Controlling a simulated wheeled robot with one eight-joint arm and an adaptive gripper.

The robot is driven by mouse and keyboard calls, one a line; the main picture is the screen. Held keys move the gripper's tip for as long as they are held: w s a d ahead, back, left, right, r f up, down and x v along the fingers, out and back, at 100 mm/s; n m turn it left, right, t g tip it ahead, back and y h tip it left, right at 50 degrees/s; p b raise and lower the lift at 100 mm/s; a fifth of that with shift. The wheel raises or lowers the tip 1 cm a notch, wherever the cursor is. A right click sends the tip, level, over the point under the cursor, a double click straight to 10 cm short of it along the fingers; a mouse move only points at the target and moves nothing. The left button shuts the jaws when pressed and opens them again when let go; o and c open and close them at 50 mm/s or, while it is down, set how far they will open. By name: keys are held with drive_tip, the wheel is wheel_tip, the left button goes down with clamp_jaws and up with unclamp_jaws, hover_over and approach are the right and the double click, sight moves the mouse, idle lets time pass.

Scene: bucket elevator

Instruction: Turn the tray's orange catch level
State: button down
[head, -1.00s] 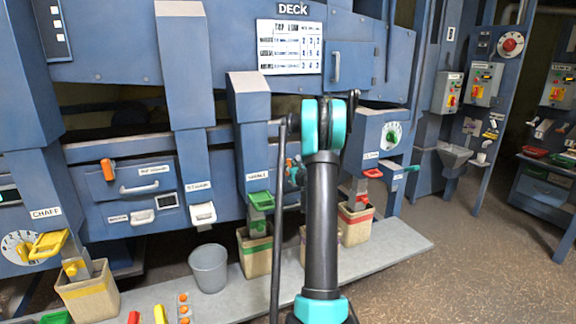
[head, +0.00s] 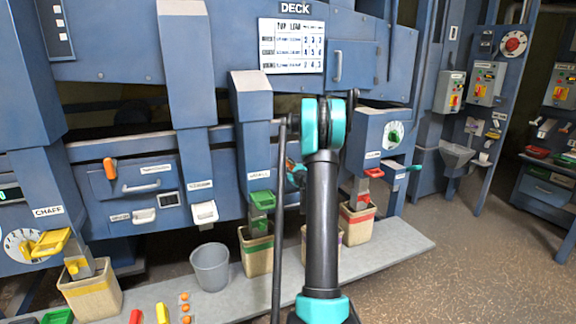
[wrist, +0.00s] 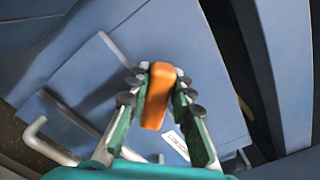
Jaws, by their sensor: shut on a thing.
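In the wrist view an orange catch (wrist: 158,88) sits between the two fingers of my gripper (wrist: 160,98), against a blue panel. The dark pads press on its two sides, and its long side runs roughly along the fingers. In the head view my gripper (head: 297,175) is mostly hidden behind my arm, with a bit of orange beside it. Another orange catch (head: 110,169) stands upright on the blue tray front (head: 103,187) at the left, away from my gripper. I cannot tell how far the held catch is turned.
A pale bar handle (wrist: 45,143) is at the left of the wrist view. A green spout (head: 262,199) hangs left of my arm. A grey bucket (head: 210,268) and several sacks stand on the low grey platform (head: 400,243). Floor at the right is open.

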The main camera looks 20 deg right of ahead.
drive_tip(key=n, duration=0.4)
drive_tip(key=shift+a+f+n, duration=0.25)
drive_tip(key=shift+f+n, duration=0.05)
drive_tip(key=shift+a+f+n, duration=0.1)
drive_tip(key=shift+f+n, duration=0.1)
drive_tip(key=shift+n, duration=0.95)
drive_tip(key=shift+f+n, duration=0.2)
drive_tip(key=shift+n, duration=0.95)
drive_tip(key=c, duration=1.3)
unclamp_jaws()
drive_tip(key=shift+s, duration=0.1)
drive_tip(key=s, duration=1.2)
drive_tip(key=shift+d, duration=0.2)
